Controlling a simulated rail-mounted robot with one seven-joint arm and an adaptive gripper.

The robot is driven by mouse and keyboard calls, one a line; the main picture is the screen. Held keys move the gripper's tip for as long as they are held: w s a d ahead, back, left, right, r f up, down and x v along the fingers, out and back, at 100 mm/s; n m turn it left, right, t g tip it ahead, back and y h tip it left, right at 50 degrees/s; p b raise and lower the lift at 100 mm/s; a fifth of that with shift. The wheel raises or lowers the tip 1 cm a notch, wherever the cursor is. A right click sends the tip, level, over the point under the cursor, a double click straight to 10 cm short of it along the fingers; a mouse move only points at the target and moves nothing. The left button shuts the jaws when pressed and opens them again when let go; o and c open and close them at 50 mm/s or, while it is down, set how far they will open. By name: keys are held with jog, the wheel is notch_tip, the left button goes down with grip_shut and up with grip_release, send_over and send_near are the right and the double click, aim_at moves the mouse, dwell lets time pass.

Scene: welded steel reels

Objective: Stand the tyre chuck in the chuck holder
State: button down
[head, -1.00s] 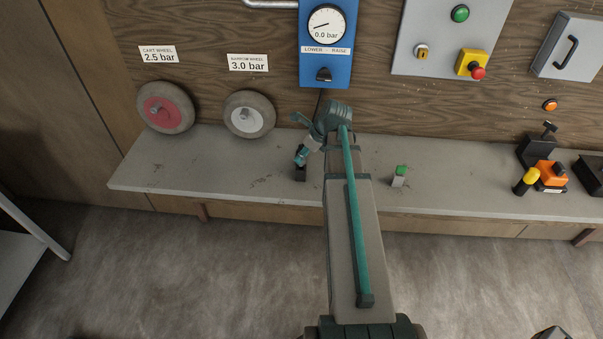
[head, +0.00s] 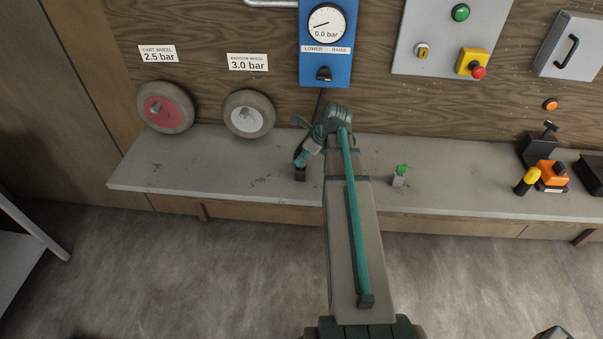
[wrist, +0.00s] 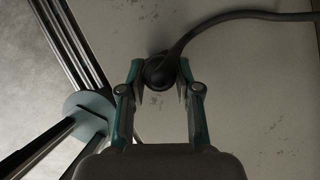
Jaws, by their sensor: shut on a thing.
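My gripper (head: 302,160) is low over the bench in the head view, below the blue gauge panel. In the wrist view its fingers (wrist: 160,78) are shut on the black tyre chuck (wrist: 159,74), with a black hose (wrist: 205,33) running from it to the right. The chuck is mostly hidden by the gripper there. I cannot tell whether the chuck touches the holder or is inside it.
The blue gauge panel (head: 326,66) is on the wall behind. Two wheels, one red-centred (head: 180,112) and one white-centred (head: 262,117), are at the left. A small green-topped block (head: 399,177) is right of my arm. The bench (head: 215,170) left of the holder is clear.

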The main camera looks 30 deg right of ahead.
jog(key=shift+f, duration=0.55)
jog(key=c, duration=0.7)
grip_release()
jog(key=shift+r, duration=0.15)
jog(key=shift+r+p, duration=2.95)
jog(key=shift+r, duration=1.4)
